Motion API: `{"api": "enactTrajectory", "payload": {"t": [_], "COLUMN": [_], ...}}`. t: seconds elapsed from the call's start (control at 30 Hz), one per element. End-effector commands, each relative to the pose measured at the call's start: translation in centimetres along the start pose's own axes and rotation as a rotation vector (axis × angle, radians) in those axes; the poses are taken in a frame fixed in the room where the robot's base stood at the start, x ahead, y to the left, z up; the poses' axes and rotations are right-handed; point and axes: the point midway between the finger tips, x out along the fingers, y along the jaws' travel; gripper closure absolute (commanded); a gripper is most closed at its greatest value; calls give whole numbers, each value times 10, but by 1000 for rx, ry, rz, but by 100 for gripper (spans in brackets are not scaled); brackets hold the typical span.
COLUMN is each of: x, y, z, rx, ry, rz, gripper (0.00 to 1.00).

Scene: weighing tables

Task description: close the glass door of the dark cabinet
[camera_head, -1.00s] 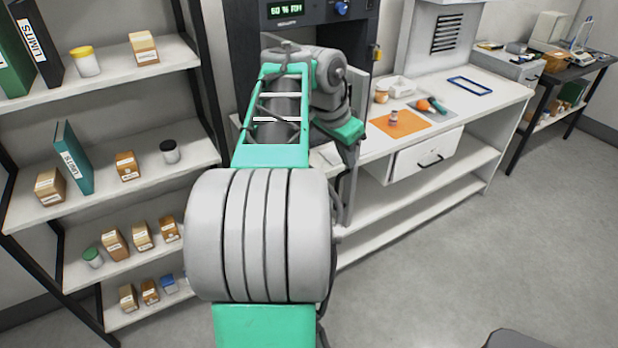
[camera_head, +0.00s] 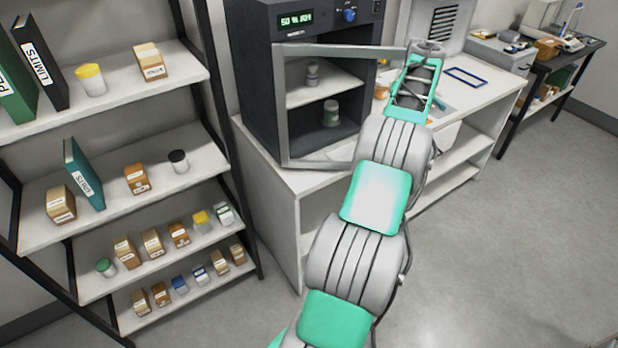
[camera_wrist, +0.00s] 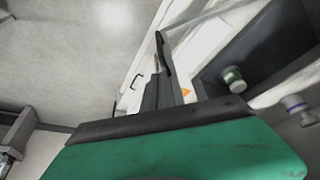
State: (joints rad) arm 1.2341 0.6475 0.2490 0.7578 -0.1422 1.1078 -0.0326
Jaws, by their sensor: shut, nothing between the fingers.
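The dark cabinet (camera_head: 258,100) stands on the white bench at the left. Its glass door has a grey frame (camera_head: 281,110) and stands partly open, seemingly hinged at the left, its top bar reaching right towards my wrist. The wrist view also shows the jar (camera_wrist: 233,78) and vial (camera_wrist: 296,105). My gripper (camera_wrist: 160,45) is shut and empty, to the right of the cabinet opening. My arm hides the door's lower right; I cannot tell if gripper and door touch.
The white bench (camera_head: 470,105) extends right, with a blue frame (camera_head: 466,77) on it. A shelf rack (camera_head: 130,145) with books and boxes stands close at the left. A dark table (camera_head: 570,65) stands at the far right. The floor (camera_head: 500,240) in front is clear.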

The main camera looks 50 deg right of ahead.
Motion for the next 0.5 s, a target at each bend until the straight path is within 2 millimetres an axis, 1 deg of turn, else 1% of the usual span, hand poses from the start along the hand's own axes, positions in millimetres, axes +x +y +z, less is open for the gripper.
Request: {"api": "enactTrajectory", "payload": {"t": [0.07,0.2,0.5], "x": [1,5,9], "y": [0,0,2], "z": [-8,-17,-23], "rx": [-23,-54,-74], "ry": [0,0,1], "rz": [-9,-21,-30], "gripper": [100,100,100]}}
